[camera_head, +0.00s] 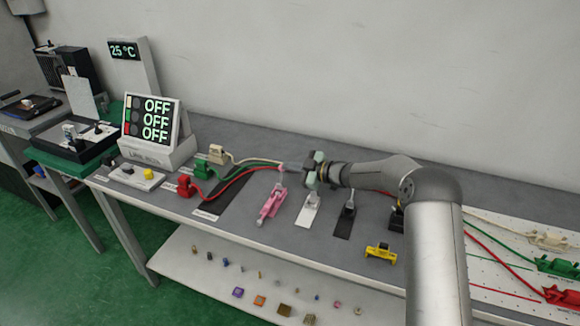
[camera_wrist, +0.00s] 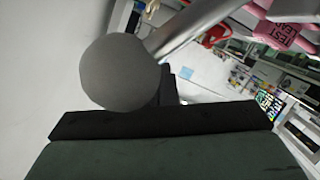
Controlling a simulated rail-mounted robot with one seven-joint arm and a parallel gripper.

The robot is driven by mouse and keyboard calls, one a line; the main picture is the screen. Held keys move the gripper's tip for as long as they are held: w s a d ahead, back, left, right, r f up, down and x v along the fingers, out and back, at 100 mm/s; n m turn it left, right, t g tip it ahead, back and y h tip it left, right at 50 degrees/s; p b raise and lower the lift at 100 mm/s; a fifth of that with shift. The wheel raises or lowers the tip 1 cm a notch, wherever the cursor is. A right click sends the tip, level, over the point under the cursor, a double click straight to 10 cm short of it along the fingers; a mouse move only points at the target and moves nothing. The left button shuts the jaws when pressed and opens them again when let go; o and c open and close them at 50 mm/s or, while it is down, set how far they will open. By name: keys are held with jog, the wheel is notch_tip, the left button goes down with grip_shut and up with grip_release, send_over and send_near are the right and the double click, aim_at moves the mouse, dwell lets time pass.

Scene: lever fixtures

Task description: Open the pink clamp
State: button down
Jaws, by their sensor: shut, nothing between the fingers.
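The pink clamp (camera_head: 270,206) lies on the bench in the middle of the head view, its arm rising to a pale pink tip. In the wrist view a pink part (camera_wrist: 278,34) with lettering shows at the top right. My gripper (camera_head: 307,171) is above the bench, just right of the clamp's raised tip. I cannot tell whether they touch. My gripper's dark fingers (camera_wrist: 165,118) fill the bottom of the wrist view and look shut with nothing held. A grey ball (camera_wrist: 120,71) and a grey bar (camera_wrist: 195,24) show just beyond the fingers; their fixture is unclear.
Right of the clamp stand a white-plated lever fixture (camera_head: 307,211), a black-plated one (camera_head: 346,219) and a yellow clamp (camera_head: 380,251). Left are red (camera_head: 185,187) and green (camera_head: 202,169) connectors with cables and an OFF display (camera_head: 152,120). Clear bench lies before the clamp.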

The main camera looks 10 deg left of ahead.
jog(key=shift+w+d+f+b, duration=0.15)
jog(key=shift+w+b, duration=0.15)
jog(key=shift+w, duration=0.15)
jog(key=shift+w+d+f+b, duration=0.15)
jog(key=shift+w+b, duration=0.1)
jog(key=shift+w, duration=0.2)
jog(key=shift+w, duration=0.1)
